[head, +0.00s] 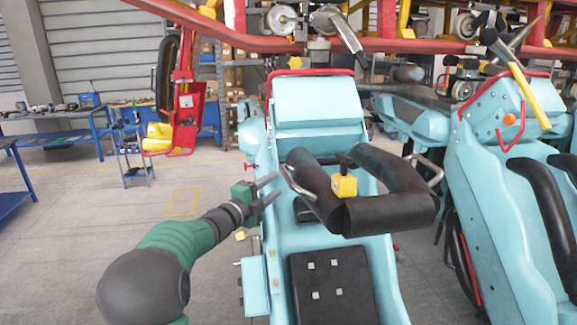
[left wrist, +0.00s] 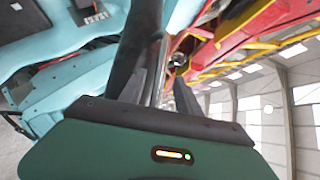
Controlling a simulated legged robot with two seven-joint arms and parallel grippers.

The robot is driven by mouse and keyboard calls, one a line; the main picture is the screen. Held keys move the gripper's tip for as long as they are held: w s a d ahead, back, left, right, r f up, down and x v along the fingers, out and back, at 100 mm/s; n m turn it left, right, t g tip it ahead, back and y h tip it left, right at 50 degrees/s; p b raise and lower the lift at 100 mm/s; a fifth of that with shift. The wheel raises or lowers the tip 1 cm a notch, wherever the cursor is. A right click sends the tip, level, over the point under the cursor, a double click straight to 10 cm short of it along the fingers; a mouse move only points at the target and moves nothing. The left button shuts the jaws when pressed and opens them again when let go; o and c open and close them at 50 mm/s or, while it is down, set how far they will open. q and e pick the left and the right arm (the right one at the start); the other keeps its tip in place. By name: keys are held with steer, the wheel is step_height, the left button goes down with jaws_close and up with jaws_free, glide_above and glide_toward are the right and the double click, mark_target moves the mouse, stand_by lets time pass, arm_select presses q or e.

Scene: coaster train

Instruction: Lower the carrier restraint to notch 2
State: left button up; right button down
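The carrier restraint (head: 388,211) is a black padded bar with metal side handles and a yellow block (head: 344,186) at its middle. It stands raised above the light blue carrier seat (head: 316,100) in the head view. My left gripper (head: 270,189) is just left of the restraint, near its left metal handle (head: 298,182). In the left wrist view the dark gripper fingers (left wrist: 158,75) point away from the camera. My right gripper is not in view. No notch marking is readable.
A second light blue carrier (head: 500,190) with black restraints stands close on the right. A red and yellow track frame (head: 400,45) runs overhead across the back. Blue workbenches (head: 60,125) stand at the far left. The floor left of the carrier (head: 60,240) is clear.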

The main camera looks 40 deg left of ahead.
mark_target(286, 175)
arm_select(q)
steer(key=w+p, duration=0.1)
steer(key=w, duration=0.1)
steer(key=w+a+p, duration=0.1)
steer(key=w, duration=0.2)
steer(key=w+a+p, duration=0.1)
steer(key=w, duration=0.1)
steer(key=shift+w, duration=0.4)
steer(key=shift+d, duration=0.15)
steer(key=shift+s+d+r, duration=0.1)
steer(key=shift+d+r, duration=0.1)
steer(key=shift+d, duration=0.05)
steer(key=c, duration=0.4)
jaws_close()
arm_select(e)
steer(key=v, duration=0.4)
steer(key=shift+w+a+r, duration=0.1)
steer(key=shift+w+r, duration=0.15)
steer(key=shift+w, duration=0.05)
arm_select(q)
steer(key=shift+s+a+f, duration=0.1)
